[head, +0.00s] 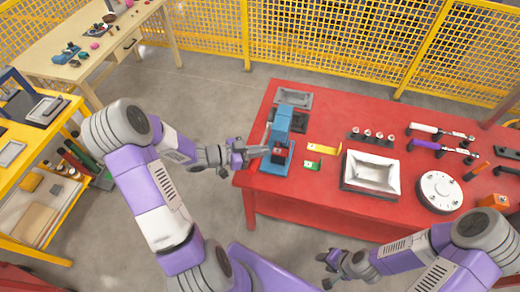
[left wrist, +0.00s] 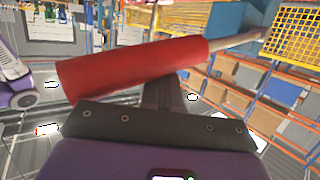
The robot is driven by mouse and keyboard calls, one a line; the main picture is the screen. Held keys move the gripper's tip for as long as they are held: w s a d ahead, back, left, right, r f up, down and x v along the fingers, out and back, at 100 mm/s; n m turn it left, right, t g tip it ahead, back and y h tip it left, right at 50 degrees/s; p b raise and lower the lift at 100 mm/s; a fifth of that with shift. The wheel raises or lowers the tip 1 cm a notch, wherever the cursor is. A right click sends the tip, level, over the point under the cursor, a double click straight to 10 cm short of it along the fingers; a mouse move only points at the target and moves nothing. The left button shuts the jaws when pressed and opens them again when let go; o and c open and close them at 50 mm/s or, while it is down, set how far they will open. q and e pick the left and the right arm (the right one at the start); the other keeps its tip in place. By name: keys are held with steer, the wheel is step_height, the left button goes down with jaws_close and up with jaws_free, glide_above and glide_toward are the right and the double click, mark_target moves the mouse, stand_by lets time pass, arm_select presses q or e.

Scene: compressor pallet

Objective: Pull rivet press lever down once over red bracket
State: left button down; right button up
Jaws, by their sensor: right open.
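The blue rivet press (head: 282,122) stands near the left end of the red table, on a blue base. A small red piece, apparently the red bracket (head: 279,151), sits low at the press. My left gripper (head: 240,153) is at the table's left edge, beside the press on its lever side. In the left wrist view, the lever's red handle (left wrist: 135,68) with its metal rod (left wrist: 235,40) lies across the gripper's finger. Whether the fingers are closed around it is hidden. My right gripper (head: 335,268) is open and empty, off the table's front edge.
A yellow bracket (head: 323,148) and a green-and-yellow bracket (head: 312,165) lie right of the press. Further right are a white tray (head: 370,172), a round flange (head: 439,191) and several tools. A grey tray (head: 295,97) lies behind the press.

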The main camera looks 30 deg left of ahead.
arm_select(q)
steer(key=shift+f+b, duration=1.15)
steer(key=shift+f, duration=0.6)
steer(key=shift+r+p, duration=0.65)
steer(key=shift+p, duration=0.25)
step_height(320, 180, up, 11)
steer(key=p, duration=0.9)
steer(key=shift+f+p, duration=0.2)
steer(key=shift+p, duration=0.2)
